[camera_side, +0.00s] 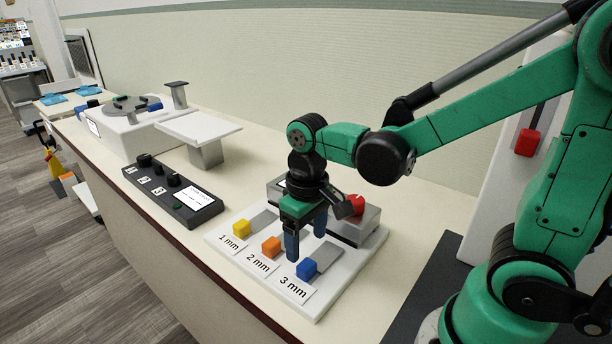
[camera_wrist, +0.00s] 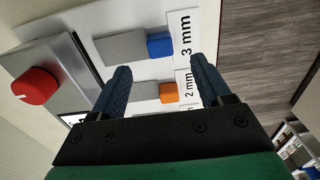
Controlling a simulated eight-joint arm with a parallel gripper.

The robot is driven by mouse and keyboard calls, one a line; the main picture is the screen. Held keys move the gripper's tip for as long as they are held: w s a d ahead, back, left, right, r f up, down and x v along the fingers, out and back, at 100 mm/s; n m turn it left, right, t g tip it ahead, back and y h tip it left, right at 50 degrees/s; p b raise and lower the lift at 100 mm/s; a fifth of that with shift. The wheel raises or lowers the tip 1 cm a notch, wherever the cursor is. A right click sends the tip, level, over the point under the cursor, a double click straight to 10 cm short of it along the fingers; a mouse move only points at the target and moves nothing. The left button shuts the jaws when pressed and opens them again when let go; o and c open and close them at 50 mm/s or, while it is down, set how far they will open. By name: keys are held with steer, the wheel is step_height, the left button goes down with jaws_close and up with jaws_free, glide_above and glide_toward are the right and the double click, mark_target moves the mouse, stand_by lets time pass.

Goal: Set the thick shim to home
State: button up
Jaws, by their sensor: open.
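The thick shim, a flat grey plate with a blue block (camera_side: 307,269) at its front end, lies on the white board (camera_side: 322,306) behind the "3 mm" label. It also shows in the wrist view, its blue block (camera_wrist: 160,45) just beyond my fingertips. My gripper (camera_side: 305,246) is open and empty, pointing down over the board near the orange and blue blocks. In the wrist view the orange block (camera_wrist: 169,93) of the 2 mm shim shows between the fingers of my gripper (camera_wrist: 160,72). The yellow block (camera_side: 242,229) is at the 1 mm place.
A grey box (camera_side: 359,227) with a red knob (camera_side: 354,205) stands at the board's back. Left are a black control panel (camera_side: 176,196), a white raised plate (camera_side: 198,128) and a white machine with a round top (camera_side: 131,131). The counter's front edge is close to the board.

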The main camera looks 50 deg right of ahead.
mark_target(306, 264)
steer(key=shift+f, duration=2.85)
jaws_close()
